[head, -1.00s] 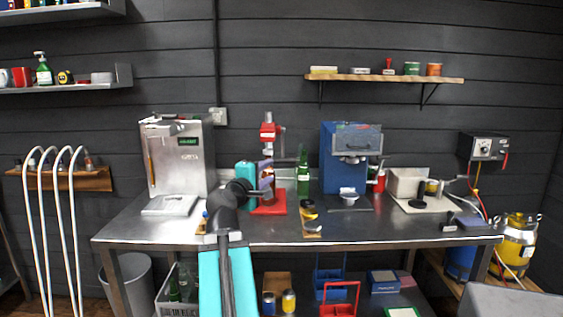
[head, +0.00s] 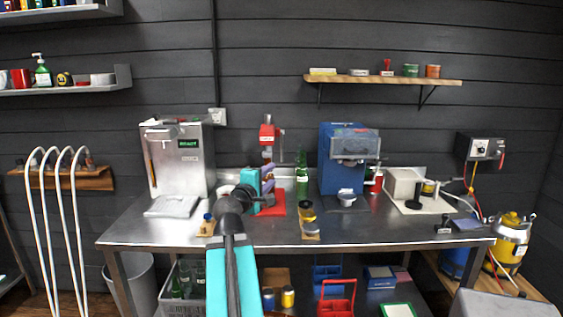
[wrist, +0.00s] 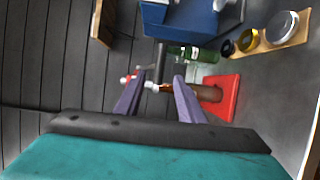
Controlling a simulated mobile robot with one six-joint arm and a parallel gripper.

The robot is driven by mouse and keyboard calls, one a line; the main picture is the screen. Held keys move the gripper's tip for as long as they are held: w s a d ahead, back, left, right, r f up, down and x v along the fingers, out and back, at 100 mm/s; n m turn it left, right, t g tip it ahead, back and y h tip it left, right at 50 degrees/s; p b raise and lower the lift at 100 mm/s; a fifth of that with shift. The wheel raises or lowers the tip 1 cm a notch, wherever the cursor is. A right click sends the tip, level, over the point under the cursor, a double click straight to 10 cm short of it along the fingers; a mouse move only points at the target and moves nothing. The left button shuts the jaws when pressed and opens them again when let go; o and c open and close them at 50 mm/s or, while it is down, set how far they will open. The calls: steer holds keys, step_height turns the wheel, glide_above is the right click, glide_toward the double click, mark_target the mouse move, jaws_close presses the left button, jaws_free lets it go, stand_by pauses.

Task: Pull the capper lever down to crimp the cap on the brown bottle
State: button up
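The red bottle capper (head: 267,133) stands on its red base (head: 277,209) on the steel bench. My gripper (head: 267,179), teal with purple fingers, is in front of the capper column and hides much of it. In the wrist view, my gripper (wrist: 160,76) is open, its fingers apart on either side of the capper's middle parts. The brown bottle (wrist: 209,93) shows beyond the fingers, over the red base (wrist: 226,107), with its neck toward the capper head. A small red and white part (wrist: 130,77) lies near the left fingertip. Whether a finger touches the capper I cannot tell.
A green bottle (head: 302,172) stands just right of the capper, and a blue machine (head: 340,160) beyond it. A steel machine (head: 178,160) stands at left. Jars on a small board (head: 308,222) are near the front. The right-centre bench front is clear.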

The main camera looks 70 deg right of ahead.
mark_target(281, 166)
steer(key=shift+d+r+p, duration=0.15)
steer(key=shift+d+p, duration=0.05)
steer(key=shift+p, duration=0.35)
steer(key=d+p, duration=0.4)
steer(key=shift+d, duration=0.35)
steer(key=shift+s+d+f+p, duration=0.15)
steer(key=shift+d+p, duration=0.2)
steer(key=shift+d, duration=1.2)
steer(key=shift+d+f+p, duration=0.1)
steer(key=shift+d+p, duration=0.25)
steer(key=shift+d, duration=1.2)
jaws_close()
